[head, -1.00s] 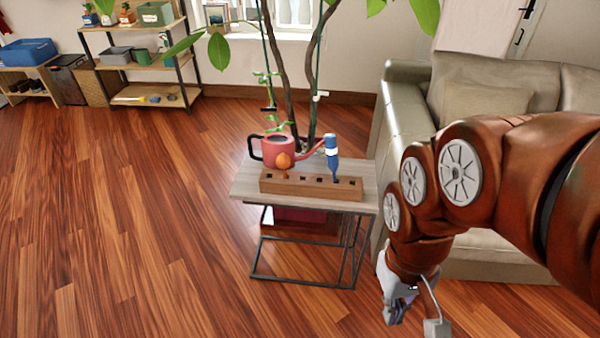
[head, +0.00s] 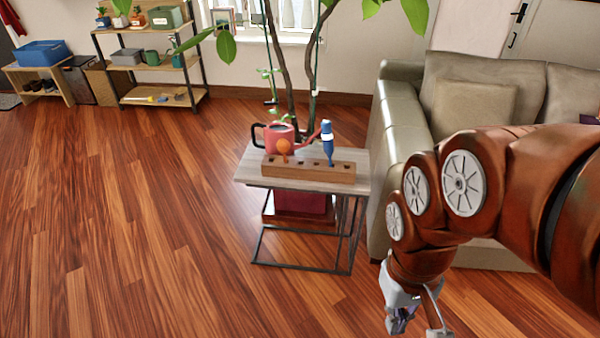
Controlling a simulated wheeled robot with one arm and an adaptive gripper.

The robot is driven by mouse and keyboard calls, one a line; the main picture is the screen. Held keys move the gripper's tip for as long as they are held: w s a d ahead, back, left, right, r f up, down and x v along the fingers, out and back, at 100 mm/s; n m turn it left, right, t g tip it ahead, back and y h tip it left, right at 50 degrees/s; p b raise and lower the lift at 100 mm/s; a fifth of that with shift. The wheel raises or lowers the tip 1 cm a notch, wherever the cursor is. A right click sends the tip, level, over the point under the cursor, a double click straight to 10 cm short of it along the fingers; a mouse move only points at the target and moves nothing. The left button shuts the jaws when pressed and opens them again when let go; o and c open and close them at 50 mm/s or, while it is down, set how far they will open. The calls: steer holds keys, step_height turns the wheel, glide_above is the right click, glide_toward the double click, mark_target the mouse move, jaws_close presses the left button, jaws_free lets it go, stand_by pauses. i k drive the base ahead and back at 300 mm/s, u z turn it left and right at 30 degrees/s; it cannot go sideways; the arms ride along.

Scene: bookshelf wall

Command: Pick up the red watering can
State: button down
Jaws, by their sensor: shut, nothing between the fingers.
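The red watering can (head: 281,138) stands upright on a small grey side table (head: 255,168). Its dark handle is on the left and its red spout points right. A wooden block with holes (head: 305,168) stands in front of it and hides its lower part. An orange round-topped thing (head: 284,147) and a blue screwdriver-like tool (head: 327,144) stand up from the block; the orange one covers part of the can. My gripper (head: 398,322) hangs low at the right, beyond the table's right side, well apart from the can. It is shut and empty.
A beige sofa (head: 398,118) stands right of and behind the table. A tall plant (head: 284,62) rises behind the can, with leaves hanging above. Shelves (head: 150,65) stand at the back left. The wooden floor at left and front is clear.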

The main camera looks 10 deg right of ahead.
mark_target(272, 132)
steer(key=u, duration=2.1)
steer(key=i, duration=1.25)
steer(key=z, duration=2.75)
steer(key=k, duration=0.35)
steer(key=u, duration=1.65)
steer(key=i, duration=0.95)
steer(key=z, duration=0.2)
